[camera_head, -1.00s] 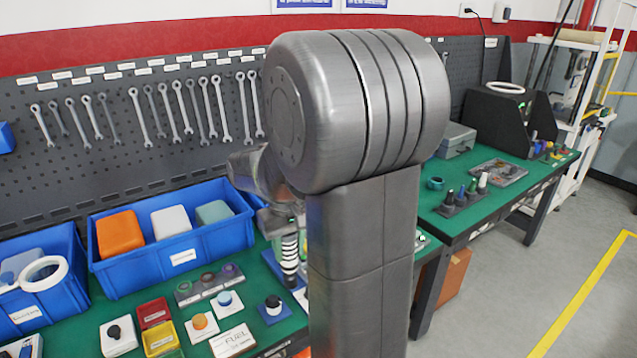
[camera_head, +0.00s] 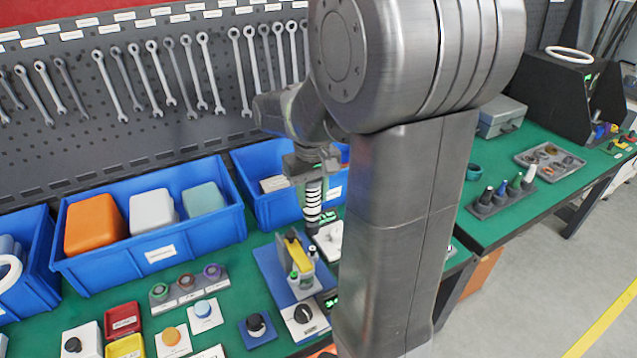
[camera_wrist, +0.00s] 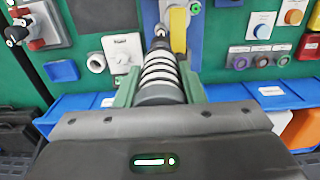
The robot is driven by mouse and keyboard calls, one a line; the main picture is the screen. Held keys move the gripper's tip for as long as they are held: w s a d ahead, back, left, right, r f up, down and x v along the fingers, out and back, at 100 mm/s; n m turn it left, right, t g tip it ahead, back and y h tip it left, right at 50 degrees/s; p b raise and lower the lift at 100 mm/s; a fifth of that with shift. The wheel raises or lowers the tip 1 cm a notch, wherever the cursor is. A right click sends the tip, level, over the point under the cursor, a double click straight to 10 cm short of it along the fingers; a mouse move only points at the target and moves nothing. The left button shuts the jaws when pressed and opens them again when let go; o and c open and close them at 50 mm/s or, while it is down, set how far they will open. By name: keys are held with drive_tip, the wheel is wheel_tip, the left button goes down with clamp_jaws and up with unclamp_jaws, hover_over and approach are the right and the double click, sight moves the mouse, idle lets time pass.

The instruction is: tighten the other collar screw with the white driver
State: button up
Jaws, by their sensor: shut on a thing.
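My gripper (camera_head: 312,178) is shut on the white driver (camera_head: 313,203), which has white and black rings and points down. In the wrist view the driver (camera_wrist: 161,78) runs away from my gripper (camera_wrist: 160,95), its dark tip near the fixture. The fixture (camera_head: 270,268) has a blue base and a yellow block (camera_head: 297,252); the yellow block also shows in the wrist view (camera_wrist: 179,28). I cannot tell the collar screws apart, nor whether the tip touches one.
Blue bins (camera_head: 160,270) stand behind the fixture against the pegboard. A dial box (camera_head: 304,318), a dark knob on a blue plate (camera_head: 257,327) and a row of rings (camera_head: 187,290) crowd the bench. A rack of upright items (camera_head: 500,200) stands on the right bench.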

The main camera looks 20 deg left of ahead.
sight(313, 220)
drive_tip(key=shift+s+f+b, duration=0.15)
drive_tip(key=shift+f+b, duration=0.35)
drive_tip(key=shift+f, duration=0.15)
wheel_tip(313, 220, down, 4)
drive_tip(key=b, duration=0.3)
drive_tip(key=shift+r, duration=0.25)
drive_tip(key=shift+f+b, duration=0.5)
drive_tip(key=shift+f, duration=0.55)
idle(1.1)
drive_tip(key=shift+f, duration=0.55)
idle(3.4)
drive_tip(key=shift+r, duration=0.1)
